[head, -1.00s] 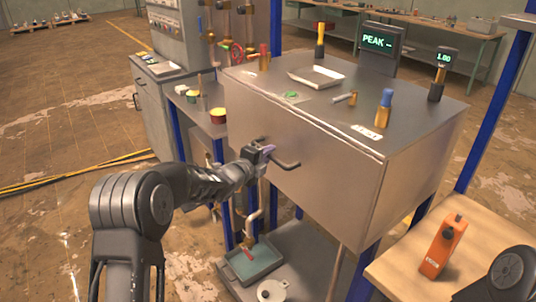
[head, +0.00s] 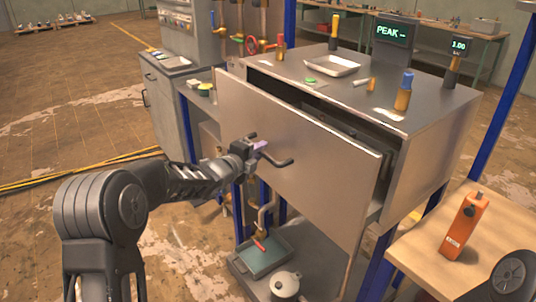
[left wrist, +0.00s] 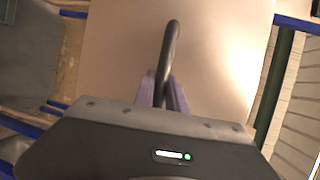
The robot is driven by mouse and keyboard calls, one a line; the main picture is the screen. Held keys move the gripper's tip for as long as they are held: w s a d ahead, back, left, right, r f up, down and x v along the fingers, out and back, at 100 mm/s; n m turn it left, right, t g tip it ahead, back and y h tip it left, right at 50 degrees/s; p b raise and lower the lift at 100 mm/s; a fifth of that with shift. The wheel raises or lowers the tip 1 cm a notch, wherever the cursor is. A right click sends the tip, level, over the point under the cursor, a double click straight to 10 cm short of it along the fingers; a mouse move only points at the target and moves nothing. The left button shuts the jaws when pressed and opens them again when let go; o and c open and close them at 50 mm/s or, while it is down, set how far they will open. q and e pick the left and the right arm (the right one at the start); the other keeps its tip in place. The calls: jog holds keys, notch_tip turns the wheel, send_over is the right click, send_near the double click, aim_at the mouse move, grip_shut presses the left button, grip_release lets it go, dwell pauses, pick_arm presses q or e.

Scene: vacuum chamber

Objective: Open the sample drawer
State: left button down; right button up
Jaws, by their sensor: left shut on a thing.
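The sample drawer (head: 310,170) is a wide metal front on the steel cabinet (head: 430,150). It stands partly out, with a dark gap behind its top edge and right side. Its dark bar handle (head: 280,161) sticks out from the front. My left gripper (head: 258,148) is shut on the handle. In the left wrist view the handle (left wrist: 171,50) runs down between the purple finger pads of the gripper (left wrist: 164,92), in front of the pale drawer front (left wrist: 220,50). The inside of the drawer is mostly hidden. My right gripper is not in view.
On the cabinet top stand a white tray (head: 332,66), a blue-capped brass post (head: 404,92) and a PEAK display (head: 394,33). A wooden table (head: 420,245) with an orange device (head: 464,226) is at right. A teal tray (head: 264,257) and a pot (head: 285,284) sit below the drawer.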

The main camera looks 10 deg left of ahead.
pick_arm(q)
jog(key=s+a+b, duration=0.1)
jog(key=s+a, duration=1.1)
jog(key=s, duration=0.2)
jog(key=shift+s+f+b, duration=0.15)
jog(key=shift+s+b, duration=0.15)
jog(key=shift+b, duration=0.05)
jog(key=c, duration=1.4)
grip_release()
jog(key=shift+o, duration=0.2)
jog(key=v, duration=0.7)
jog(key=shift+s, duration=0.3)
